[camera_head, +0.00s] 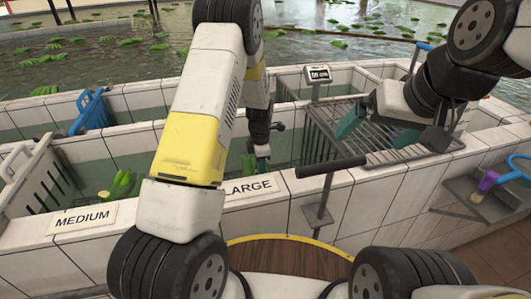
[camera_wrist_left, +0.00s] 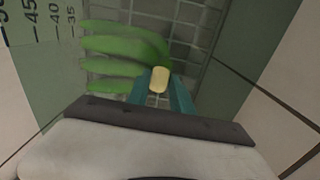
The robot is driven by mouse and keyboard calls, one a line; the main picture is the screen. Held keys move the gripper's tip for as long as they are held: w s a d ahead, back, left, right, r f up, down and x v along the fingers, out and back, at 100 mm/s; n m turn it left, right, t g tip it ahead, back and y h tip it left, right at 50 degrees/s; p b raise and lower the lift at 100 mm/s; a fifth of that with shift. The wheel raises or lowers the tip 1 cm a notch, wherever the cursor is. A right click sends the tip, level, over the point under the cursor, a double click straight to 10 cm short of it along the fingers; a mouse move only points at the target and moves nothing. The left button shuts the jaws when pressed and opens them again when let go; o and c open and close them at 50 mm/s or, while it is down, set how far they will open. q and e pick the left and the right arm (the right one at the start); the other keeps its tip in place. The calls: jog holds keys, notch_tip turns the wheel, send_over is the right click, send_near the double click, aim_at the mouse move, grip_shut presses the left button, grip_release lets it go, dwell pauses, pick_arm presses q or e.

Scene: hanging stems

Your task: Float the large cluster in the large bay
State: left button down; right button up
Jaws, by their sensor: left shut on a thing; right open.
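A green banana cluster (camera_wrist_left: 120,47) with a pale cut crown (camera_wrist_left: 160,79) shows in the left wrist view. My left gripper (camera_wrist_left: 162,95) is shut on it at the crown, its teal fingers either side. In the head view my left gripper (camera_head: 262,152) reaches down into the bay behind the LARGE label (camera_head: 248,187); a bit of green (camera_head: 248,164) shows beside it, the rest hidden by my arm. My right gripper (camera_head: 380,125) is open and empty above the wire rack (camera_head: 400,153). I cannot tell whether the held cluster touches the water.
Another green cluster (camera_head: 123,184) is in the bay near the MEDIUM label (camera_head: 83,219). A display (camera_head: 318,75) stands behind the rack. Tiled walls edge the bays. A depth scale (camera_wrist_left: 55,35) marks one wall.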

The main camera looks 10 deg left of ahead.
pick_arm(q)
jog(key=shift+f, duration=0.3)
jog(key=c, duration=1.1)
grip_release()
jog(key=shift+o, duration=0.2)
jog(key=shift+s, duration=0.1)
notch_tip(320, 180, up, 25)
jog(key=shift+r, duration=0.15)
jog(key=shift+s, duration=0.1)
dwell(0.3)
